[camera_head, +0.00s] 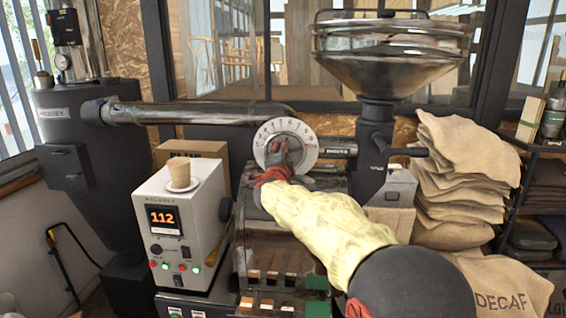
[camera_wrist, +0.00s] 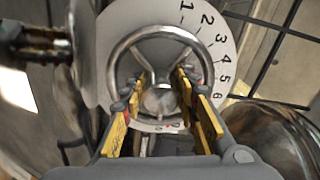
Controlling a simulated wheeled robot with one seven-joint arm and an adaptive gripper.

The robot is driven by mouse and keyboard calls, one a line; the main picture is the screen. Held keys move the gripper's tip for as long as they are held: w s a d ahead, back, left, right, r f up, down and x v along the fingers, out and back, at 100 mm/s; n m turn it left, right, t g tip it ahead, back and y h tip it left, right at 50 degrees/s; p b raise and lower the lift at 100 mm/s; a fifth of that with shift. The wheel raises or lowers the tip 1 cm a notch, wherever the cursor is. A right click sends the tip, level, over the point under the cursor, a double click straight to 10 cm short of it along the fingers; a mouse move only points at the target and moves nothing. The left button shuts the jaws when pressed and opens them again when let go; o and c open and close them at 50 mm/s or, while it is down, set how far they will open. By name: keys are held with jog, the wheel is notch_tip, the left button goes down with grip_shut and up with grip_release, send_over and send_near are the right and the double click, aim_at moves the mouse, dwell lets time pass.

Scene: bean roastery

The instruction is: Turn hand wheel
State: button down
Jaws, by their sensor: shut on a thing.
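The hand wheel is a shiny metal ring with spokes and a round hub (camera_wrist: 160,100). It sits in front of a pale round dial (camera_head: 304,138) with black numbers, which also shows in the wrist view (camera_wrist: 205,48). My gripper (camera_head: 279,158) is at the wheel in the head view and hides much of it. In the wrist view, its yellow-padded fingers (camera_wrist: 158,112) stand on either side of the hub and are shut on the wheel. The lower part of the ring is hidden between and behind the fingers.
A control box (camera_head: 183,225) showing 112, with a cup (camera_head: 178,172) on top, stands left of my arm. A metal pipe (camera_head: 200,113) runs left of the dial. A large metal hopper (camera_head: 385,75) and stacked sacks (camera_head: 455,180) are at the right.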

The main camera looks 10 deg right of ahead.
jog(key=shift+f+m+b, duration=0.1)
jog(key=shift+m+b, duration=0.55)
jog(key=shift+m, duration=0.35)
jog(key=c, duration=1.6)
grip_release()
jog(key=shift+c, duration=0.2)
jog(key=shift+s, duration=0.1)
jog(key=v, duration=1.1)
jog(key=shift+s, duration=0.35)
jog(key=shift+a, duration=0.15)
